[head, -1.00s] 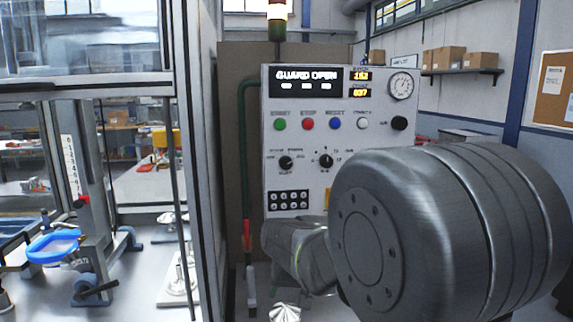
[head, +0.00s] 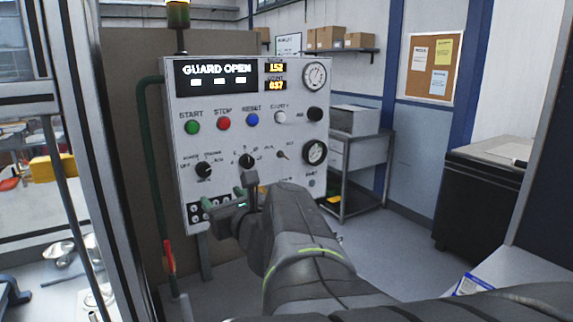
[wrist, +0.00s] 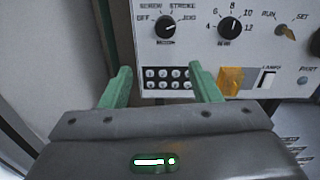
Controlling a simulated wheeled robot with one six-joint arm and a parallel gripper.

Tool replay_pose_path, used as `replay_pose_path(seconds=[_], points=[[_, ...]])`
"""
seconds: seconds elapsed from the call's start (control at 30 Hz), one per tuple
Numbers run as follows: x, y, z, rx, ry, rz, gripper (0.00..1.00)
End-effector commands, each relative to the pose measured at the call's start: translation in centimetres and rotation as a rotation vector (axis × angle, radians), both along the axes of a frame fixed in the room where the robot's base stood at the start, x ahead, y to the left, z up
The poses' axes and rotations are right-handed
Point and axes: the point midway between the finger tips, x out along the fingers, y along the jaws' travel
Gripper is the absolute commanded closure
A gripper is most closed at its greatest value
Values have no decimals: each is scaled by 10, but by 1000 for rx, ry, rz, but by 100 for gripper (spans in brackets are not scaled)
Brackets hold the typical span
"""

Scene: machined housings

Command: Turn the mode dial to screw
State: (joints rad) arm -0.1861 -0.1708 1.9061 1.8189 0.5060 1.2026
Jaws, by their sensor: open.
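The mode dial is a black round knob, seen in the head view (head: 203,170) and at the top of the wrist view (wrist: 165,29). The wrist view shows OFF, SCREW, STROKE and JOG around it. A light mark on the knob appears to point to the right side, but its exact setting is hard to tell. My gripper (wrist: 160,72) has two green fingers spread apart with nothing between them. It also shows in the head view (head: 224,197), in front of the panel's lower part, below the dial and apart from it.
A second numbered black dial (wrist: 229,27) sits right of the mode dial. A black block of several small sockets (wrist: 168,78) shows between my fingers. A yellow cover (wrist: 230,80) and a rocker switch (wrist: 265,79) lie to the right. The panel display (head: 217,75) reads GUARD OPEN.

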Motion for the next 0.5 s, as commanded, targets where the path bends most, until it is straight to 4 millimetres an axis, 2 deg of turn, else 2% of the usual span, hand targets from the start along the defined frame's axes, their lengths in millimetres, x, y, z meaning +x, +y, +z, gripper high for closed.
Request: replay_pose_path(seconds=[0.1,0.23,0.5], points=[[2,-5,8,68,23,-29,43],[8,-1,8,78,28,-32,43],[39,24,7,75,28,-29,43]])
